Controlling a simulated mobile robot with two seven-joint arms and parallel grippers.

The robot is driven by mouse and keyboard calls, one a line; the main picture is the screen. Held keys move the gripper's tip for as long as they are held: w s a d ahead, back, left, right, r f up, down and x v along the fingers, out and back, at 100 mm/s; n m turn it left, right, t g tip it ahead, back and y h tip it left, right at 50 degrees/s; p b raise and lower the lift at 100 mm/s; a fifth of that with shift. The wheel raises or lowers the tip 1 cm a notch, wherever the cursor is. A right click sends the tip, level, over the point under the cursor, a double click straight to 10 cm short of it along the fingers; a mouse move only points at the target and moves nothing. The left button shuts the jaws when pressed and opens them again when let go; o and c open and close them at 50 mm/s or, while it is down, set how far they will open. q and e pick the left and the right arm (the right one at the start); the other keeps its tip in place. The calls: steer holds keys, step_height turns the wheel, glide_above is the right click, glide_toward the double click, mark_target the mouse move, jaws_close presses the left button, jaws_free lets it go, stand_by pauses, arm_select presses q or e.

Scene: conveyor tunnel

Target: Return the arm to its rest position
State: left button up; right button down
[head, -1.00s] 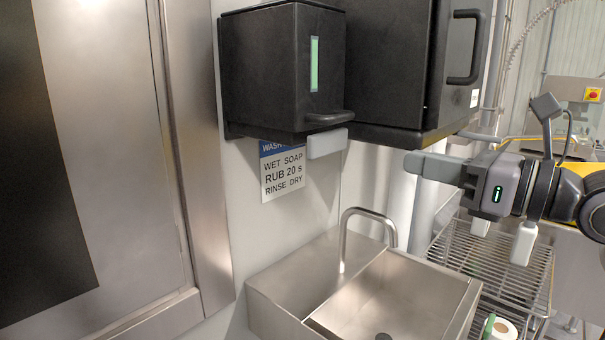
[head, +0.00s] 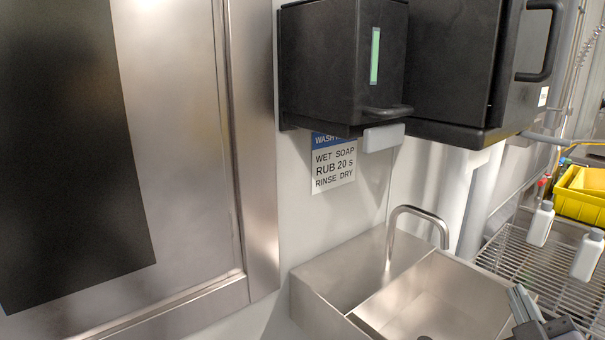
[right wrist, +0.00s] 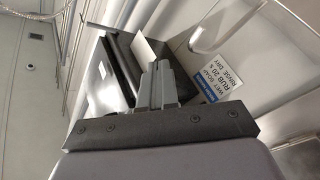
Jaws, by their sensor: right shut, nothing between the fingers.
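My right gripper (head: 522,304) is at the bottom right of the head view, in front of the sink's right side. Its grey fingers point up and left, and the rest of the arm is cut off by the frame edge. In the right wrist view the two fingers (right wrist: 158,85) are together with nothing between them. My left gripper is in neither view.
A steel sink (head: 325,318) with a curved tap (head: 420,213) stands below a black dispenser (head: 335,75) and a larger black box (head: 455,65). A wash sign (head: 333,165) hangs there. A wire rack (head: 520,262), white bottles (head: 540,224) and a yellow bin (head: 582,195) are at right.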

steer(key=s+a+f+m+g+y, duration=0.15)
steer(key=s+f+g, duration=0.25)
steer(key=f, duration=0.4)
steer(key=s+a+f+m+g, duration=0.15)
steer(key=s+f+g, duration=0.25)
steer(key=f, duration=0.4)
steer(key=s+a+f+m+g+y, duration=0.1)
steer(key=s+a+f+g+y, duration=0.2)
steer(key=s, duration=0.4)
steer(key=s+a+f+g, duration=0.2)
steer(key=s+f+g, duration=0.2)
steer(key=s+f, duration=0.2)
steer(key=w+a+t+y+p, duration=0.2)
steer(key=w+a+t+p, duration=0.1)
steer(key=w+t+p, duration=0.3)
steer(key=shift+w+f+t+p, duration=0.35)
steer(key=shift+f+t+p, duration=0.05)
steer(key=shift+p, duration=0.55)
